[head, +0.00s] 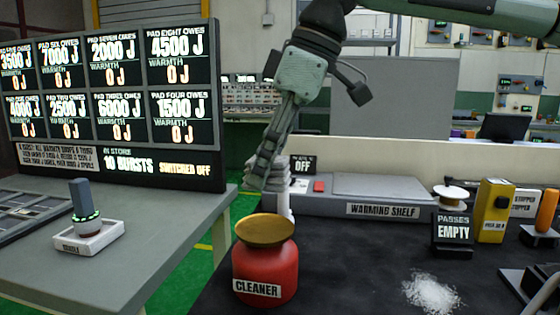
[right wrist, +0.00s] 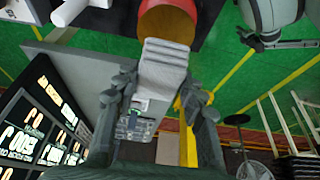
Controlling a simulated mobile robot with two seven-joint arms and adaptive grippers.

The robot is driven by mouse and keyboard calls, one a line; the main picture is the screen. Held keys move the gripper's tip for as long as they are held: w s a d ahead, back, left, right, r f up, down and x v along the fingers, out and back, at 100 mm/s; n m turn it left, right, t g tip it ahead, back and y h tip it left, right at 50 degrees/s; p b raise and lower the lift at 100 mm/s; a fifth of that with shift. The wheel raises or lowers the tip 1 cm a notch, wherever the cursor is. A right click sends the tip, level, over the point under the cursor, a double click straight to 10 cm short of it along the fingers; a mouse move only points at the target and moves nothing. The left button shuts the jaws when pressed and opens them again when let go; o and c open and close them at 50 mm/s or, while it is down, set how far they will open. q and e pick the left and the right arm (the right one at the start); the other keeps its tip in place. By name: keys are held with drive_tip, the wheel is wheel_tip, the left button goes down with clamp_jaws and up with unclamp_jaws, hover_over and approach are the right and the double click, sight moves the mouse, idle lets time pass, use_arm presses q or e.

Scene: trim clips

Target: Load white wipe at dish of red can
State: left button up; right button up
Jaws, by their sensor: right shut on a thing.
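The red can (head: 266,273) stands on the dark bench, labelled CLEANER, with a brass dish (head: 265,229) on top. The dish appears empty. My right gripper (head: 262,180) is above the dish, pointing down, its fingertips apart from it. In the right wrist view the right gripper (right wrist: 157,98) is shut on the pale folded white wipe (right wrist: 163,65), whose far end overlaps the view of the dish (right wrist: 166,22). In the head view the wipe is partly hidden by the fingers.
A warming shelf (head: 390,190) lies behind the can. A white cylinder (head: 284,203) stands close behind it. White flakes (head: 432,292), a PASSES sign (head: 453,232) and a yellow box (head: 494,210) are to the right. A side table (head: 165,250) with a switch (head: 86,222) is at left.

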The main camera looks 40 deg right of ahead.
sight(258, 227)
drive_tip(key=shift+w+a, duration=0.15)
drive_tip(key=shift+a, duration=0.1)
drive_tip(key=shift+f, duration=2.85)
drive_tip(key=shift+f, duration=0.95)
drive_tip(key=shift+r, duration=3.55)
